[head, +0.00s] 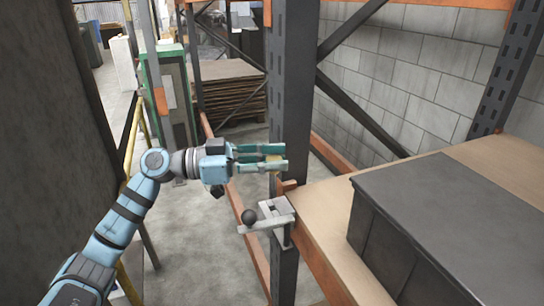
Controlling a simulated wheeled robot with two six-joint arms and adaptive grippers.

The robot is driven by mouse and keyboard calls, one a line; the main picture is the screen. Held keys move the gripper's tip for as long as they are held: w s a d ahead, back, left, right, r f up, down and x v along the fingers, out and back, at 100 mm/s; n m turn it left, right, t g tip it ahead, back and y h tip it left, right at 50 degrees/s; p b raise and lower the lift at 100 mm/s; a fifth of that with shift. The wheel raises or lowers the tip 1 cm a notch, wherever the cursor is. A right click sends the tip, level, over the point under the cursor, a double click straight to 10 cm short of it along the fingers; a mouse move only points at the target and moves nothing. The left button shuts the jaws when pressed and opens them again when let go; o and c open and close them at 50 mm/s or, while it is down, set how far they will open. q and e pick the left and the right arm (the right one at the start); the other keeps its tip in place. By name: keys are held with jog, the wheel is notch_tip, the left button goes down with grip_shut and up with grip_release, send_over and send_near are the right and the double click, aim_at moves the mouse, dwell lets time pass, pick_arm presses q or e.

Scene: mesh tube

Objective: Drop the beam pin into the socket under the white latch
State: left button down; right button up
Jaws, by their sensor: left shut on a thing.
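My left gripper (278,158) reaches in from the left, level, beside the dark rack upright. Its teal fingers are shut on a small tan-yellow piece, which I take to be the beam pin (273,158); the fingers hide most of it. The white latch (277,209), with a black ball knob (249,217), sits below the gripper at the end of the orange shelf beam, against the upright. The gripper is above the latch and apart from it. The socket is hidden from this view. My right gripper is not in view.
The dark upright (288,90) stands just behind the fingertips. A wooden shelf (440,187) on an orange beam (322,262) holds a dark box (450,215) at right. A dark panel (80,110) fills the left side. Floor shows left of the upright.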

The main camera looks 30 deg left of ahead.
pick_arm(q)
notch_tip(320, 180, down, 4)
jog(key=shift+s+a+f+b, duration=0.1)
jog(key=shift+f+b, duration=0.15)
jog(key=shift+b, duration=0.7)
jog(key=shift+b, duration=0.6)
jog(key=shift+b, duration=0.4)
dwell(0.4)
